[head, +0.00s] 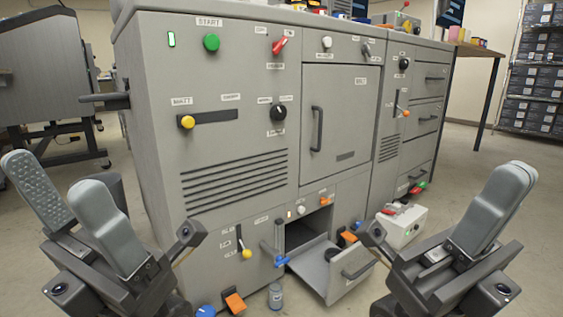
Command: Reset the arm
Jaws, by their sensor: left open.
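Which part is the task's arm I cannot tell; no label legible to me names it. The grey machine (239,80) carries a slotted lever with a yellow knob (187,122), a red-handled switch (280,43), an orange-tipped lever (402,110) and a low yellow-tipped lever (246,252). A blue-handled lever (281,261) stands by the open lower drawer. My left gripper (70,205) is open and empty in front of the machine's lower left. My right gripper (497,208) is raised at the right, apart from the machine; its fingers overlap in this view.
The open drawer (345,272) juts out low at the front. A small bottle (275,296), an orange pedal (235,303) and a white box (405,225) stand on the floor. A table (478,51) and shelving (535,70) are at the back right.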

